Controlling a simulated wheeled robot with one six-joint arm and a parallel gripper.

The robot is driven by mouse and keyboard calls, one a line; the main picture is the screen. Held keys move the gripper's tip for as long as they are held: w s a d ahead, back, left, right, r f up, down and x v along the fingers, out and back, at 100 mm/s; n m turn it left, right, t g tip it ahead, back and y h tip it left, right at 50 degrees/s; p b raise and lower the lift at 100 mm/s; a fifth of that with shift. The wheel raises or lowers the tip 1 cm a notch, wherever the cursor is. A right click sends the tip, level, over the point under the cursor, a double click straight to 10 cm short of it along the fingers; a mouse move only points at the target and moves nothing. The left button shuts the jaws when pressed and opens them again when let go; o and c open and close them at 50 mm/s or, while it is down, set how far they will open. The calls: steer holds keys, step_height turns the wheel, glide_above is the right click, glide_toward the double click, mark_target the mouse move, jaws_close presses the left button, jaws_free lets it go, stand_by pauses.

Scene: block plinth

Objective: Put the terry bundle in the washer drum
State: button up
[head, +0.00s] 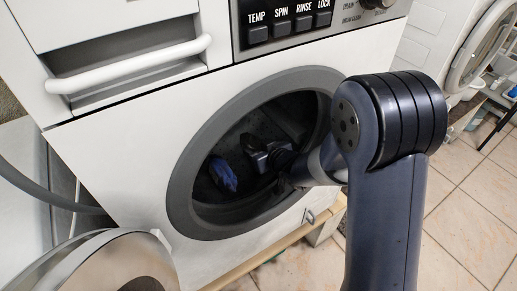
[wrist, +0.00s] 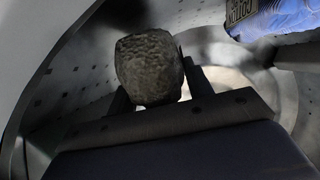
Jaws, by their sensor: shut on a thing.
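The terry bundle (wrist: 148,67) is a dark, rough-textured rounded lump in the wrist view. It sits between the two fingers of my gripper (wrist: 158,82), which is shut on it. The washer drum (wrist: 85,65) surrounds them, with its perforated grey wall curving behind. In the head view my gripper (head: 258,155) reaches through the round opening of the washer (head: 110,150) into the dark drum (head: 230,206). The bundle is hard to make out there, in shadow at the gripper's tip. Whether it touches the drum wall I cannot tell.
A blue printed item (head: 222,173) lies in the drum, left of my gripper; it also shows at the upper right of the wrist view (wrist: 280,15). The washer door (head: 110,262) stands open at lower left.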

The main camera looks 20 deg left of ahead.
steer(key=o, duration=1.7)
steer(key=shift+d+r, duration=0.1)
steer(key=p+v, duration=0.2)
steer(key=v, duration=0.4)
steer(key=shift+s+d+r, duration=0.15)
steer(key=shift+s+d, duration=0.1)
steer(key=shift+s, duration=0.05)
steer(key=shift+d, duration=0.1)
